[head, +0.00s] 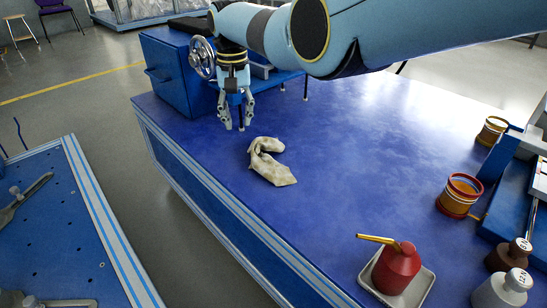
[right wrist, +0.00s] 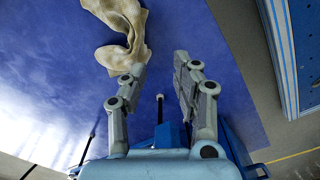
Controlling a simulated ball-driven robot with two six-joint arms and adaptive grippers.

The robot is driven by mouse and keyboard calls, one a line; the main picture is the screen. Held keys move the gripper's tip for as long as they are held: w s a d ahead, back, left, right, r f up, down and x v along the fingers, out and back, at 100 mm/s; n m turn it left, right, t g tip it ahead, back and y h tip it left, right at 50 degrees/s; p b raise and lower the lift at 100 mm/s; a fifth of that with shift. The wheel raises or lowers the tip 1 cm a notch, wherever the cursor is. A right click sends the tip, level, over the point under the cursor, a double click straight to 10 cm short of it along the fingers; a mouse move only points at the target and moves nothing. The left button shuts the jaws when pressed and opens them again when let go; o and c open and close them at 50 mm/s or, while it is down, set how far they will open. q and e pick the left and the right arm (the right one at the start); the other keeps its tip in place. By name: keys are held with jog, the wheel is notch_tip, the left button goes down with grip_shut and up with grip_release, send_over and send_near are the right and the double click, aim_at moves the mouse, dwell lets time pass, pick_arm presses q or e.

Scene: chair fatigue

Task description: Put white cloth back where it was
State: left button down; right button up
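The white cloth (head: 268,162), off-white with brownish stains, lies crumpled in a curved shape on the blue table (head: 340,130). My right gripper (head: 238,124) points down just left of and behind the cloth in the head view. Its fingers are apart with nothing between them. In the right wrist view the cloth (right wrist: 122,28) lies beyond the left fingertip of the open gripper (right wrist: 160,66), and I cannot tell whether they touch. My left gripper does not show.
A blue box with a handwheel (head: 202,57) stands behind the gripper. A red oil can (head: 396,268) on a tray, striped cups (head: 459,195) and weights (head: 502,290) occupy the right side. The table middle is clear. A second blue bench (head: 70,225) stands left.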

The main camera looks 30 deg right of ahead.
aim_at(257, 156)
jog(key=d, duration=0.1)
jog(key=d+f, duration=0.1)
jog(key=d, duration=0.1)
jog(key=d+f, duration=0.1)
jog(key=d, duration=0.1)
jog(key=shift+s+f, duration=0.1)
jog(key=shift+s, duration=0.25)
grip_shut()
jog(key=shift+a+f, duration=0.25)
jog(key=shift+f, duration=1)
jog(key=shift+f, duration=0.1)
